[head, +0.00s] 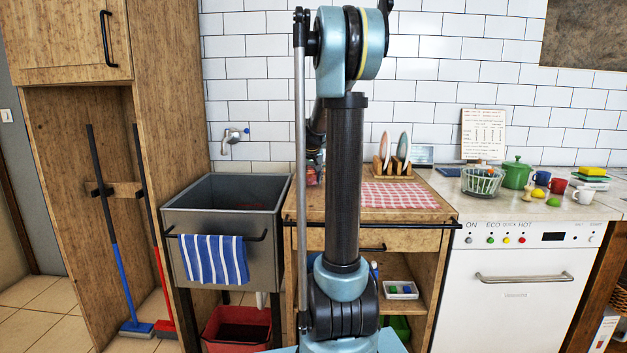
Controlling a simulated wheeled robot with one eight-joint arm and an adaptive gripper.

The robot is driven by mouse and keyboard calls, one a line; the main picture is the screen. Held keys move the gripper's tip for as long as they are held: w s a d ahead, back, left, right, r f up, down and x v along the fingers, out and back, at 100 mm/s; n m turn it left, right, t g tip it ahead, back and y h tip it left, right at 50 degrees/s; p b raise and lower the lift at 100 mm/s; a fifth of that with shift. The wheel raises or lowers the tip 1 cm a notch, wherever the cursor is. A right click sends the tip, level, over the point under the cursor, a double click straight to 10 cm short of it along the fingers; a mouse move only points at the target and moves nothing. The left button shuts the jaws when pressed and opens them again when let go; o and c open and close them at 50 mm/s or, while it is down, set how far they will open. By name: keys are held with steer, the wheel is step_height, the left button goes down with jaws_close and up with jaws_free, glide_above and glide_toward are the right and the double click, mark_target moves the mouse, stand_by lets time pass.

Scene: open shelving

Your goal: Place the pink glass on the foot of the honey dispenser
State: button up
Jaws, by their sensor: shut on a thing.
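My gripper (315,160) shows only in part, left of my own arm column, above the left end of the wooden counter. It is shut on a small pinkish-red thing (313,177), which looks like the pink glass; its shape is mostly hidden by my arm. I cannot tell whether the glass touches the counter or hangs just above it. I cannot make out the honey dispenser; it may be behind my arm.
A plate rack (391,168) and a red checked cloth (399,195) lie on the wooden counter (437,199). A grey sink (223,190) stands left. A wire basket (481,181), green pot (516,174) and several mugs stand at right.

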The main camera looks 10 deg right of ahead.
steer(key=shift+f, duration=0.15)
steer(key=o, duration=1.2)
